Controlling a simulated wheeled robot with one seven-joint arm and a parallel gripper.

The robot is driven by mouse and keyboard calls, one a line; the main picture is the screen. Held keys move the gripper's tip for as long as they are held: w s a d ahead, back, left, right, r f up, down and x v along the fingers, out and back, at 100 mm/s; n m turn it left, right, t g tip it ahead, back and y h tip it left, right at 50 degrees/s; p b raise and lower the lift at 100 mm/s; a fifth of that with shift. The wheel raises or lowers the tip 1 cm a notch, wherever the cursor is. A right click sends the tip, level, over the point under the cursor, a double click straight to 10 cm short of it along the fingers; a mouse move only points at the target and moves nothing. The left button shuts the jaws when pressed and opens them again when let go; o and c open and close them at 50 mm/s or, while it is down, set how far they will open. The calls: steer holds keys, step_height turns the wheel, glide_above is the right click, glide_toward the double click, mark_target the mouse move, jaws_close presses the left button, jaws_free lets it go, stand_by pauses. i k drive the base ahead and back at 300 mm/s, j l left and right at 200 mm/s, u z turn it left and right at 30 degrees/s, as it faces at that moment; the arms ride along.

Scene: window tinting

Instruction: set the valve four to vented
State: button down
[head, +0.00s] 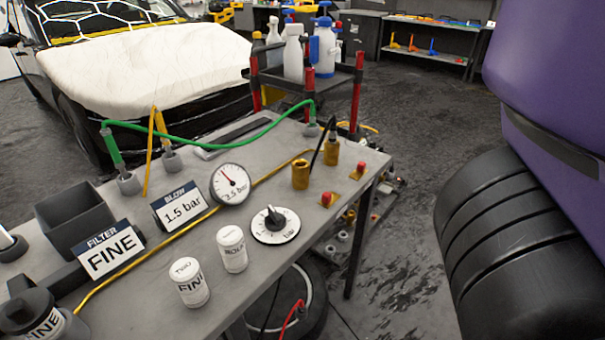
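Two small red-topped fittings on brass-coloured bases sit near the right edge of the grey bench: a nearer one (327,199) and a farther one (358,171). They look like valves, but I can read no numbers, so I cannot tell which is valve four or how it is set. A round white dial with a black knob (275,223), marked "bar", lies to their left. A pressure gauge (230,184) reading about 3.5 bar by its label stands behind the dial. My gripper is not in view.
The grey bench (225,265) also bears "FINE" (112,250) and "1.5 bar" (180,207) signs, two white canisters (232,249), brass sockets (300,175) and green and yellow hoses. A trolley with spray bottles (325,50) stands behind. Dark floor (400,275) is open to the right.

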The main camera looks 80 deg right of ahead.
mark_target(361, 165)
steer(key=z, duration=1.9)
steer(key=i+j+z, duration=0.1)
steer(key=j+z, duration=0.2)
